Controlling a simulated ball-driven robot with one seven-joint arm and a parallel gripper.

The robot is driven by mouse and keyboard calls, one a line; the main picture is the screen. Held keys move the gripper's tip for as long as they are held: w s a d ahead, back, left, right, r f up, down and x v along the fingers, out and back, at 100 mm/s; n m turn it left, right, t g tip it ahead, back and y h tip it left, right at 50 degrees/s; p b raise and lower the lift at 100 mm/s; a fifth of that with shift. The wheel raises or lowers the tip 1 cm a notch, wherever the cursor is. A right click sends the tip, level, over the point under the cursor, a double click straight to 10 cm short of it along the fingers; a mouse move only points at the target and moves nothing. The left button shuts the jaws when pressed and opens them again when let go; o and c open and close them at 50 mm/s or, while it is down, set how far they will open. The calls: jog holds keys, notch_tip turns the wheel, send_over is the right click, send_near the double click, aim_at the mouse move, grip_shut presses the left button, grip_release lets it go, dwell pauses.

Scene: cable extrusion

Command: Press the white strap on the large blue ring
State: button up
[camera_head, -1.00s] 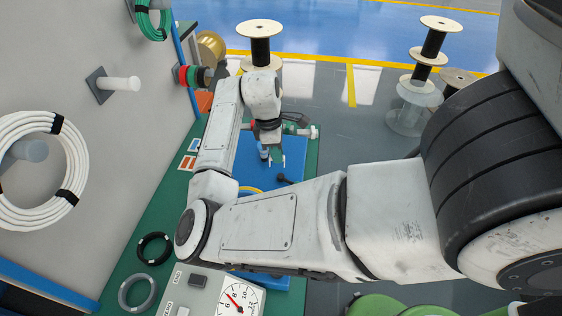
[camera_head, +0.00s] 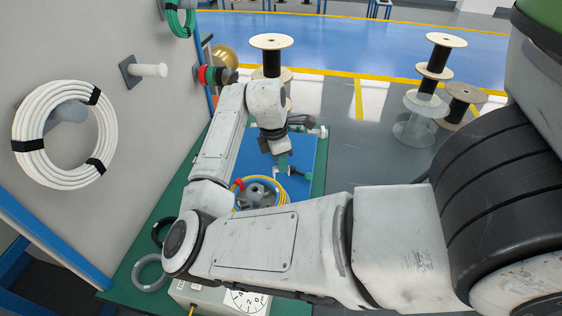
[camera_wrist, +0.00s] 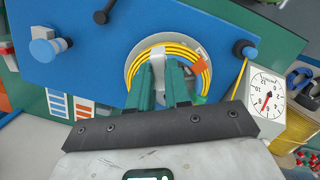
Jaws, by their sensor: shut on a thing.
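No large blue ring shows. A yellow cable coil (camera_head: 238,191) lies around a grey hub on a blue board (camera_head: 305,165); it also shows in the wrist view (camera_wrist: 190,55). A white strap (camera_wrist: 158,57) lies across the coil's far side in the wrist view. My gripper (camera_head: 284,172) is at the coil's right side in the head view. In the wrist view its green fingers (camera_wrist: 161,76) stand over the coil on either side of the strap, shut on it. The grip itself is partly hidden by the fingers.
A dial box (camera_wrist: 268,102) stands to the right in the wrist view. A white cable coil (camera_head: 64,133) hangs on the wall at left. Spools stand on the floor beyond.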

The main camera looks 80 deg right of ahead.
jog(key=b, duration=0.5)
send_over(281, 187)
jog(key=shift+d+f, duration=0.1)
jog(key=shift+f, duration=2.4)
jog(key=shift+f, duration=0.15)
jog(key=shift+f+b, duration=0.4)
jog(key=shift+f, duration=0.9)
jog(key=shift+f, duration=0.55)
jog(key=shift+s+f+p, duration=0.1)
jog(key=shift+f+p, duration=0.05)
jog(key=shift+p, duration=0.55)
jog(key=o, duration=0.8)
jog(key=shift+o, duration=0.4)
